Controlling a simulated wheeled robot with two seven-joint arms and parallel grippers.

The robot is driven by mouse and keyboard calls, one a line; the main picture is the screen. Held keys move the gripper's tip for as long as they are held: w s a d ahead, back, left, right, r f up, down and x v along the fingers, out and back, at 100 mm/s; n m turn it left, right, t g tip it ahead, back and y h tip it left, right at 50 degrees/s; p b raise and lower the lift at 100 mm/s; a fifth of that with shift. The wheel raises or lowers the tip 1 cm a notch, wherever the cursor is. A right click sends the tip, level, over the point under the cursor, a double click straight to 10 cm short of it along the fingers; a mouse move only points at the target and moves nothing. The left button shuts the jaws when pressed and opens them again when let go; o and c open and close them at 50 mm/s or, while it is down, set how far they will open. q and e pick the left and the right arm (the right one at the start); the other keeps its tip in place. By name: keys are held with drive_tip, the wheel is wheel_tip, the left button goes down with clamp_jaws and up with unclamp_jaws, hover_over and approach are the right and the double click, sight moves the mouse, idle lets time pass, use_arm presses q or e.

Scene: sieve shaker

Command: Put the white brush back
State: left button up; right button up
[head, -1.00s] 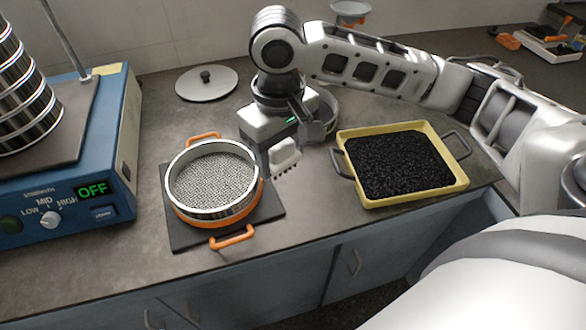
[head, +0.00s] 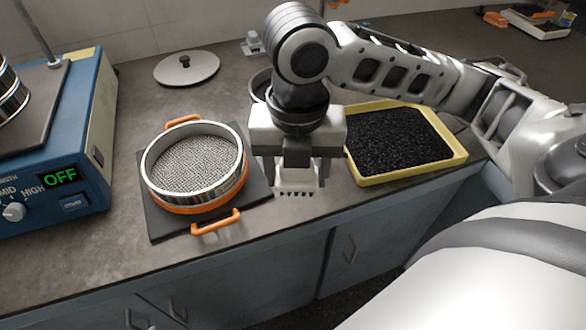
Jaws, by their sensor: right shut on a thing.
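The white brush (head: 297,180) is held in my right gripper (head: 297,166), with its bristles pointing down. The gripper is shut on it, between the sieve and the yellow tray, near the counter's front edge. Whether the bristles touch the counter I cannot tell. The gripper hides the upper part of the brush. My left gripper is not in view.
A sieve (head: 195,170) in an orange-handled holder sits on a dark mat (head: 165,228). A yellow tray (head: 412,172) of black grains is to the right. The blue shaker (head: 85,165) reads OFF. A round lid (head: 188,70) lies behind; a bowl (head: 262,82) is partly hidden.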

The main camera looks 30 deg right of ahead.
drive_tip(key=w+d+f, duration=0.2)
drive_tip(key=w+f, duration=0.1)
drive_tip(key=w+d+f, duration=0.2)
drive_tip(key=w+f, duration=0.1)
drive_tip(key=w, duration=0.1)
drive_tip(key=w+d+f+b, duration=0.1)
drive_tip(key=w+d+f, duration=0.1)
drive_tip(key=w+f, duration=0.1)
drive_tip(key=shift+w+d, duration=0.25)
drive_tip(key=shift+w, duration=0.05)
drive_tip(key=shift+w+d+f, duration=0.15)
drive_tip(key=shift+w+f, duration=0.05)
drive_tip(key=shift+f, duration=0.05)
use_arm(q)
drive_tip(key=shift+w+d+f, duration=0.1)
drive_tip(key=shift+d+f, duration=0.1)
use_arm(e)
drive_tip(key=shift+f, duration=1.5)
drive_tip(key=shift+f, duration=0.15)
drive_tip(key=o, duration=0.9)
use_arm(q)
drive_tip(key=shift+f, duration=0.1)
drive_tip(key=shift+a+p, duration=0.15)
drive_tip(key=shift+p, duration=0.2)
use_arm(e)
wheel_tip(320, 180, up, 12)
drive_tip(key=shift+r, duration=0.2)
